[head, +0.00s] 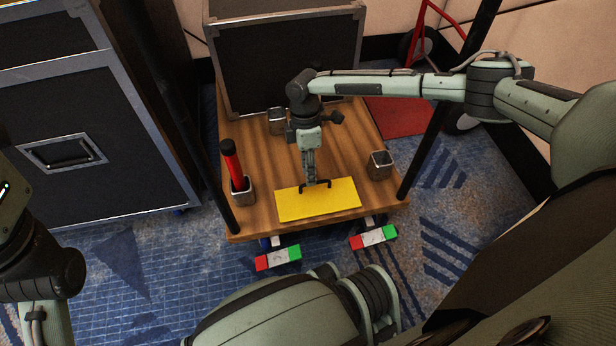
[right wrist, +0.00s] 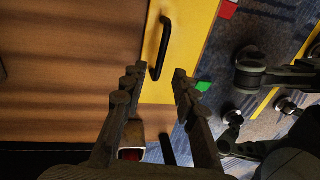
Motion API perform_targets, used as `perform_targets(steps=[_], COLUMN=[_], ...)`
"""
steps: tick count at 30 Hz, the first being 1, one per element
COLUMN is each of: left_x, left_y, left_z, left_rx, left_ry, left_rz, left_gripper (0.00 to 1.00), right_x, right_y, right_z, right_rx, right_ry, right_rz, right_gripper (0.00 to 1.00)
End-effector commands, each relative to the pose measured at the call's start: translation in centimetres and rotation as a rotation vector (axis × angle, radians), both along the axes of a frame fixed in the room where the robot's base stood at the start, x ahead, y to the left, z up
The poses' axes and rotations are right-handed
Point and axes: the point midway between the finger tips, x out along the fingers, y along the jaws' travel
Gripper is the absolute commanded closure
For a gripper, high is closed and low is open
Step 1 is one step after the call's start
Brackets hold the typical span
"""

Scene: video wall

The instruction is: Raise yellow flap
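The yellow flap (head: 335,206) lies flat at the front edge of the wooden top, with a black bar handle (head: 316,184) near its rear edge. In the right wrist view the yellow flap (right wrist: 205,20) runs down the middle with its black handle (right wrist: 161,48). My right gripper (head: 310,176) reaches down from above at the handle. In the right wrist view my right gripper's fingers (right wrist: 156,80) are apart, with the handle just ahead of the gap between them. I cannot tell whether they touch it. My left arm shows at the left edge, but its gripper is out of frame.
On the wooden top (head: 345,135) stand a metal cup (head: 244,192) holding a red and black stick (head: 234,165), and other metal cups (head: 380,165) (head: 277,122). A black case (head: 285,65) stands behind. Dark poles flank the top. Red-white-green blocks (head: 278,258) (head: 374,237) sit below its front.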

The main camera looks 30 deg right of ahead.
Motion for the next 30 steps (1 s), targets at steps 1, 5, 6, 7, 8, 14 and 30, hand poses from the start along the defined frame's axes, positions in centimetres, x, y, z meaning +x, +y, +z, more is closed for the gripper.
perform_targets(steps=[1,5,6,7,8,14,30], left_x=[-0.1,0.1,0.1,0.1,0.1,0.0,0.0], left_y=[-0.1,-0.2,-0.3,-0.3,-0.3,-0.3,-0.3], left_z=[0.0,0.3,0.4,0.4,0.5,0.5,0.5], left_rx=[0.006,0.021,0.026,0.029,0.031,0.037,0.027], left_ry=[-0.015,-0.026,-0.030,-0.033,-0.036,-0.039,-0.035], left_rz=[0.000,0.001,0.001,0.001,0.000,0.001,0.002], left_gripper=[0.30,0.30,0.30,0.30,0.30,0.30,0.30], right_x=[-0.1,-0.4,-0.4,-0.4,-0.4,-0.4,-0.4], right_y=[0.1,0.1,0.1,0.1,0.2,0.2,0.1], right_z=[-0.9,-1.9,-2.1,-2.2,-2.2,-2.2,-2.2], right_rx=[0.001,0.000,0.001,0.001,0.001,0.001,0.001], right_ry=[0.000,0.000,0.000,0.000,-0.001,-0.001,-0.001], right_rz=[0.000,0.000,0.000,0.000,0.000,0.000,0.000], right_gripper=[0.71,0.71,0.71,0.71,0.71,0.71,1.00])
